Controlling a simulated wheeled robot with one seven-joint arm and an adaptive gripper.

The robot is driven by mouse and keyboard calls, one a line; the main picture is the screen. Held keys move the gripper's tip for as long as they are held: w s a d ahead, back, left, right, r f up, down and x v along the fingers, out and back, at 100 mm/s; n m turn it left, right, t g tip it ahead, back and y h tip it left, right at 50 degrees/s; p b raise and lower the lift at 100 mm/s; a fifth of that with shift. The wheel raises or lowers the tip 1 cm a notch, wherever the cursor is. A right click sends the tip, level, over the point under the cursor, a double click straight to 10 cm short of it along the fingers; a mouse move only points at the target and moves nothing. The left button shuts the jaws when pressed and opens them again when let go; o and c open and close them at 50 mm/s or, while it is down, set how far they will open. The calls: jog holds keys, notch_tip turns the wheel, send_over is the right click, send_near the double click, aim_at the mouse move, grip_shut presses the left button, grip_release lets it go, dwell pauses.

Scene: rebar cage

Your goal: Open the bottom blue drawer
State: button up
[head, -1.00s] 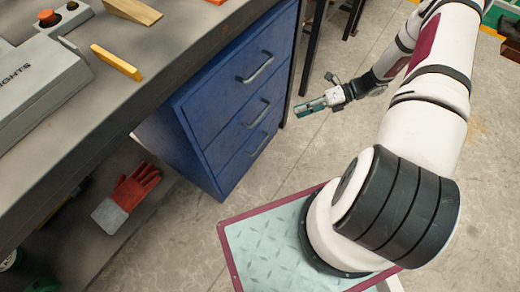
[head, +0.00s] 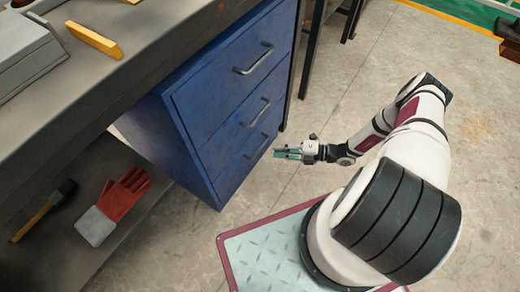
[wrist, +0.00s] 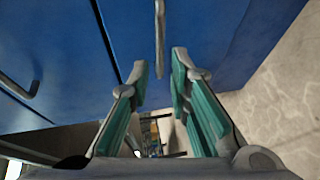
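The blue drawer cabinet has three drawers stacked under the workbench. The bottom blue drawer (head: 235,172) is closed, with a grey bar handle (head: 257,146) on its front. My gripper (head: 277,153) is just right of this handle in the head view. In the wrist view my gripper (wrist: 159,70) is open and empty, its two teal-padded fingers apart. A grey handle (wrist: 159,38), which looks like the bottom drawer's, lies ahead, in line with the gap between the fingertips. I cannot tell whether it touches them.
The middle drawer's handle (head: 256,112) and top drawer's handle (head: 253,58) sit above; both drawers are closed. The workbench (head: 130,75) overhangs at left. A red glove (head: 122,195) and a hammer (head: 45,210) lie on the lower shelf.

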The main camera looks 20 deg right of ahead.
aim_at(260, 148)
jog(key=b+x, duration=0.1)
jog(key=x, duration=0.7)
grip_shut()
